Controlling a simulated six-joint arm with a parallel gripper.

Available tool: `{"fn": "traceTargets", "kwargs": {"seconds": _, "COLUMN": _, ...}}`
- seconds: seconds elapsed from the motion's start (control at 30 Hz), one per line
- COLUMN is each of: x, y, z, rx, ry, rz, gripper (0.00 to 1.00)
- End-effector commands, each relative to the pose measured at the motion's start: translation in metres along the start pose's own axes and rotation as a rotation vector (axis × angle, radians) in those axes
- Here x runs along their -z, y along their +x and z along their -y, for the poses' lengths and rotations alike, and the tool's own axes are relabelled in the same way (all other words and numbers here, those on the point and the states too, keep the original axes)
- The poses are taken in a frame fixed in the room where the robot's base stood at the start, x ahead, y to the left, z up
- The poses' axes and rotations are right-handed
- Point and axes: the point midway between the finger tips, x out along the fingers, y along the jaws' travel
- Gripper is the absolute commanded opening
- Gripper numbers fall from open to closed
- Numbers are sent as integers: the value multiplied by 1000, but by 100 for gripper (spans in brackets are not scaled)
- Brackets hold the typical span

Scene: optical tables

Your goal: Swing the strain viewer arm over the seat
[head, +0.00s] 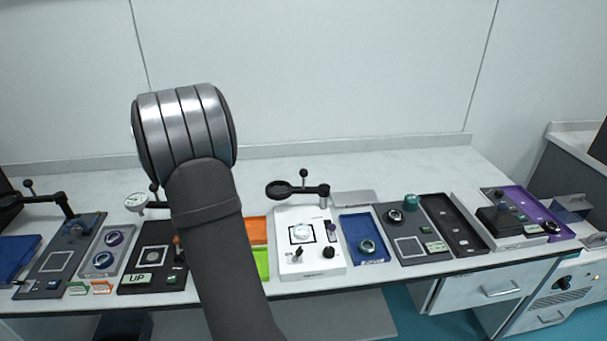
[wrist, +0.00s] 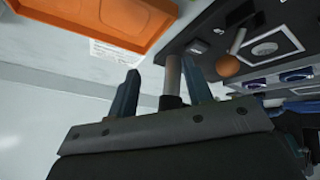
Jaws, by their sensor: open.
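A dark station (head: 135,284) marked "UP" has a pale square seat (head: 154,257) and an arm with a round pale head (head: 137,202) and black knob (head: 153,187). The head is behind the seat; my forearm hides the arm's right part. In the wrist view the station (wrist: 209,42) shows its seat (wrist: 265,49) and an orange ball (wrist: 228,66). My gripper (wrist: 165,88) is open, its fingers on either side of a grey post (wrist: 173,75) with a dark lower part. I cannot tell whether they touch it. My forearm hides the gripper in the head view.
An orange tray (wrist: 98,20) lies beside the station. Similar swing arms stand on a white unit (head: 310,262) to the right and a dark plate (head: 48,263) to the left. Several trays and plates crowd the front. The bench behind (head: 400,165) is mostly clear.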

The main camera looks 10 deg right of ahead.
Motion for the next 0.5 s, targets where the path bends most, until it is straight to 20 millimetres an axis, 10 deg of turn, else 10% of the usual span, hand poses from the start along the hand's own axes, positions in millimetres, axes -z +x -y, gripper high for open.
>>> {"fn": "traceTargets", "kwargs": {"seconds": 0.27, "x": 6, "y": -4, "z": -45, "rx": -172, "ry": 436, "rz": -346, "gripper": 46}}
{"fn": "traceTargets", "kwargs": {"seconds": 0.5, "x": -34, "y": -37, "z": -111, "rx": -473, "ry": 770, "rz": -589, "gripper": 46}}
